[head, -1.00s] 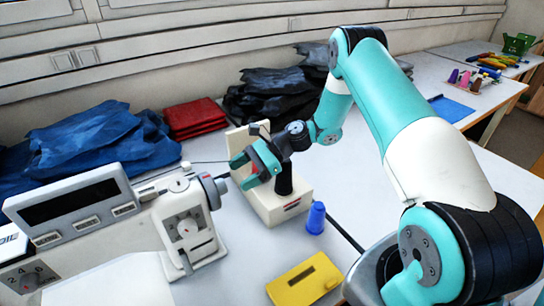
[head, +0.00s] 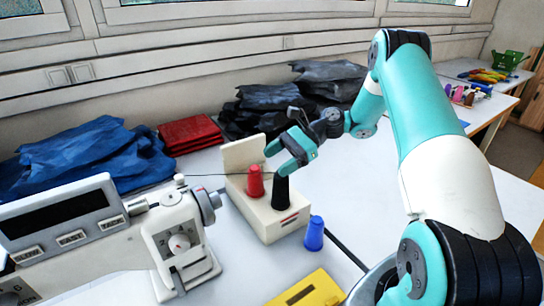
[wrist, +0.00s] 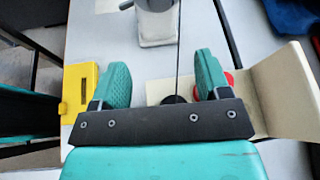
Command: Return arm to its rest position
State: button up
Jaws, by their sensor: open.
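My gripper (head: 292,150) is open and empty, held above the cream thread stand (head: 262,218) in the head view. A red cone spool (head: 255,182) and a black cone spool (head: 281,193) stand upright on the stand, the black one just below my fingers. In the wrist view my open fingers (wrist: 160,82) show apart, with the red spool (wrist: 229,80) partly hidden behind the right finger and the black spool (wrist: 174,99) mostly hidden behind the gripper's dark bar.
A white sewing machine (head: 175,240) stands left of the stand. A blue spool (head: 314,234) and a yellow case (head: 308,290) lie in front. Blue cloth (head: 90,155), red folded cloth (head: 190,134) and dark cloth (head: 265,110) lie behind.

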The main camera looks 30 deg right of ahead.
jog(key=s+a+r+n+g+h, duration=0.1)
jog(key=s+a+r+n+h, duration=0.1)
jog(key=s+a+r+n, duration=0.3)
jog(key=s+a+r+n+g+h, duration=0.1)
jog(key=a+r+n+h, duration=0.2)
jog(key=a, duration=0.4)
jog(key=s+a+r+n+g, duration=0.1)
jog(key=s+a+r+n, duration=0.25)
jog(key=a+n, duration=0.2)
jog(key=s+a+r+n+h, duration=0.1)
jog(key=s+n+h, duration=0.1)
jog(key=s+n, duration=0.3)
jog(key=s+a+r+n+t+h, duration=0.1)
jog(key=s+a+r+n+h, duration=0.1)
jog(key=s+n, duration=0.4)
jog(key=s, duration=0.5)
jog(key=shift+s, duration=0.35)
